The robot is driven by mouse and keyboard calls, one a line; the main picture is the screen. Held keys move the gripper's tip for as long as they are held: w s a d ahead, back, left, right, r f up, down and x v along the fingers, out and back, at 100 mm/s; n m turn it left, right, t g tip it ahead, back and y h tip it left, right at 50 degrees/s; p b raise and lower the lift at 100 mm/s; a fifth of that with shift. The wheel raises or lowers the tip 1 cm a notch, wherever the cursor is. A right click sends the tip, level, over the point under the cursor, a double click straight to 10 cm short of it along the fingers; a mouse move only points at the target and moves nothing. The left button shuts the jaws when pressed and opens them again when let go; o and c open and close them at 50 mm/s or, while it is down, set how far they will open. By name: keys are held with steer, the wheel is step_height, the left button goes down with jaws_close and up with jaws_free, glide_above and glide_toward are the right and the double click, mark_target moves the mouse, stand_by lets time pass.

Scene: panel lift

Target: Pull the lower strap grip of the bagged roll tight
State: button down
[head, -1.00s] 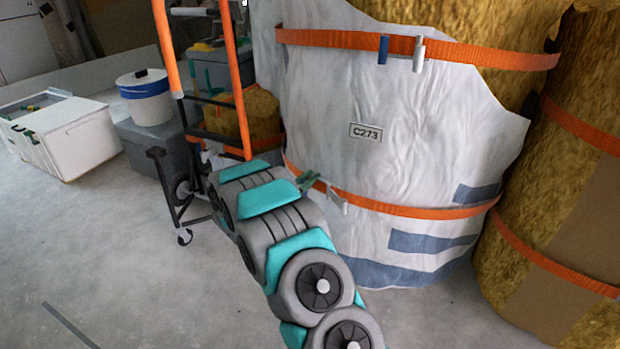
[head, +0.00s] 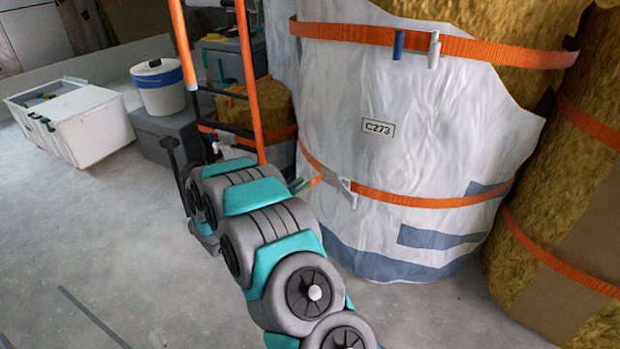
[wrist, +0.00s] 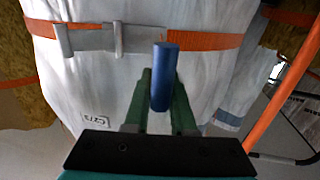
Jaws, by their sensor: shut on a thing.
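The bagged roll (head: 410,150) stands upright in a white wrap with a C273 label (head: 378,127). Its lower strap (head: 430,201) is orange and has a grey buckle (head: 347,186); the buckle also shows in the wrist view (wrist: 120,40). My gripper (head: 300,186) is at the left of this buckle, with a short length of orange strap between them. In the wrist view, my gripper's green fingers (wrist: 160,105) are shut on the blue strap grip (wrist: 163,75), which stands clear of the wrap. In the head view the grip is hidden.
The upper strap (head: 490,48) has its own blue grip (head: 398,45) and buckle (head: 433,50). Bare rolls (head: 570,180) stand at the right. An orange-framed hand truck (head: 250,90) stands close behind my arm. A white bin (head: 75,120) and bucket (head: 158,90) are farther left.

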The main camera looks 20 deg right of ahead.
steer(key=shift+s+a, duration=0.35)
steer(key=shift+a, duration=0.25)
steer(key=c, duration=0.8)
jaws_free()
steer(key=shift+o, duration=0.2)
steer(key=shift+a, duration=0.1)
steer(key=v, duration=0.7)
steer(key=shift+s+a, duration=0.15)
steer(key=shift+a, duration=0.2)
